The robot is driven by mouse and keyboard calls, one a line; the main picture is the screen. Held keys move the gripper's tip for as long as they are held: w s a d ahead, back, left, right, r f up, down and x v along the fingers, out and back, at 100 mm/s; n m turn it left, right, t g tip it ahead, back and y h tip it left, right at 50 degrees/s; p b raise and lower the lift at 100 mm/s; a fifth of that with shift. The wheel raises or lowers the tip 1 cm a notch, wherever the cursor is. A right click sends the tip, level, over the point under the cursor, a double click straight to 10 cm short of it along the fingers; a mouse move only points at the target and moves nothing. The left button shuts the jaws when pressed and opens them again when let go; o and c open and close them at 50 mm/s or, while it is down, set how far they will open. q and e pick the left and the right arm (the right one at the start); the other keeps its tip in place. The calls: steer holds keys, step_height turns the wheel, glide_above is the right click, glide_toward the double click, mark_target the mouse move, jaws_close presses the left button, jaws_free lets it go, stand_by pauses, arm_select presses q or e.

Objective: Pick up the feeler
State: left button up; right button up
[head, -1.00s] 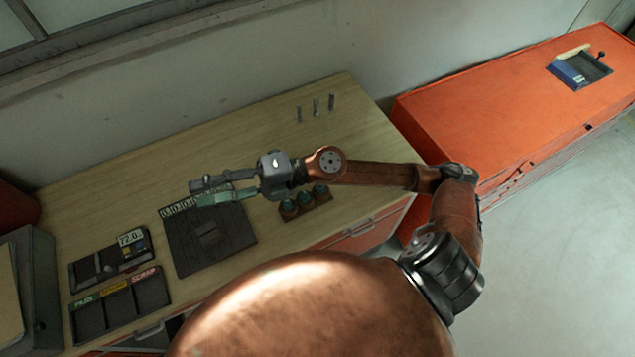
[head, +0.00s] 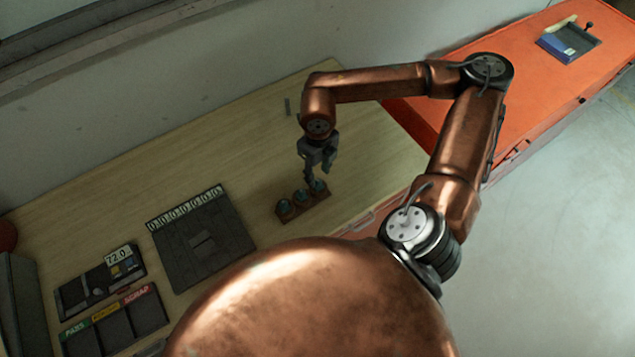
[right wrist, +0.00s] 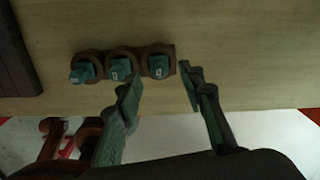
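A brown rack (head: 291,213) on the wooden table holds three teal-topped pieces in a row, likely the feelers. In the right wrist view the three pieces stand in round holes: left piece (right wrist: 82,72), middle piece (right wrist: 121,70) and right piece (right wrist: 158,67), each with a small pale mark too small to read. My right gripper (head: 318,173) points down over the rack's far right end. In the right wrist view its fingers (right wrist: 160,78) are apart and empty, with the right piece between their tips in the picture. Contact cannot be told. My left gripper is not in view.
A dark mat (head: 176,259) with a numbered strip lies left of the rack. Further left are a gauge tray with a 72.0 display (head: 72,298) and a sorting tray (head: 150,311). An orange cabinet (head: 455,112) is at right.

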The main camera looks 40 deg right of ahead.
mark_target(318, 181)
steer(key=shift+s+f+p, duration=0.1)
steer(key=shift+f+p, duration=0.35)
steer(key=shift+f, duration=1.8)
jaws_close()
